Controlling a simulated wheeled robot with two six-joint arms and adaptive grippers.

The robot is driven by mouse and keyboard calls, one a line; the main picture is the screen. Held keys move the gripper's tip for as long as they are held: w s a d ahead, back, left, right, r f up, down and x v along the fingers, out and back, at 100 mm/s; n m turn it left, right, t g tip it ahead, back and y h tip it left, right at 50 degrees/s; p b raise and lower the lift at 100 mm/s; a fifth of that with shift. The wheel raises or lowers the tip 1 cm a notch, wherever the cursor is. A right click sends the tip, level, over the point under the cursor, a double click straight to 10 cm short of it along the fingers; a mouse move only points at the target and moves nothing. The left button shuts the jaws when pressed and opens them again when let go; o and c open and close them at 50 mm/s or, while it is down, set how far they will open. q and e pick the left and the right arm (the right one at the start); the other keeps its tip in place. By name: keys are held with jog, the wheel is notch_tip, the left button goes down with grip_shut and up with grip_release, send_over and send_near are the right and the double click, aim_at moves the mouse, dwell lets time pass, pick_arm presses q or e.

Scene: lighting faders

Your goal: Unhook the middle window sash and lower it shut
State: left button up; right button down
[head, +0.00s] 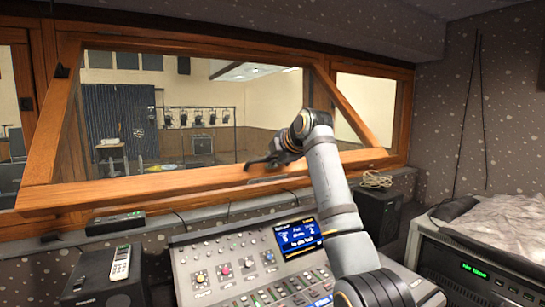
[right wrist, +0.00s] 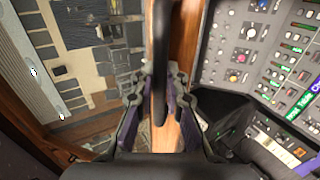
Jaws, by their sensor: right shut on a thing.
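The middle window sash is a wooden frame tilted into the room, its bottom rail (head: 130,188) standing out from the wall above the console. Its side rails slope up to the top of the opening. My right gripper (head: 268,161) is at the bottom rail, right of its middle. In the right wrist view my right gripper (right wrist: 161,108) is shut on a dark handle (right wrist: 160,50), which lies along the wooden rail (right wrist: 184,45). A small dark fitting (head: 61,71) sits at the upper left of the frame; I cannot tell whether it is a hook. My left gripper is not in view.
A lighting console (head: 225,268) with faders and a blue screen (head: 299,236) lies below the sash. Black boxes (head: 105,278) stand left and right of it. A coiled cable (head: 376,179) lies on the right box. A rack unit (head: 470,265) is at far right.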

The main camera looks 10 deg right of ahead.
aim_at(264, 171)
jog(key=w+f+p, duration=0.1)
jog(key=w+a+f+p, duration=0.1)
jog(key=f, duration=0.1)
jog(key=w+f+p, duration=0.1)
jog(key=w+p, duration=0.1)
jog(key=shift+a+f, duration=0.2)
jog(key=shift+a, duration=0.1)
jog(key=shift+w+a+f, duration=0.1)
jog(key=shift+w+f, duration=0.35)
jog(key=shift+f, duration=0.1)
jog(key=shift+w+f, duration=0.15)
jog(key=shift+f, duration=0.05)
jog(key=shift+a, duration=0.1)
jog(key=shift+f, duration=0.1)
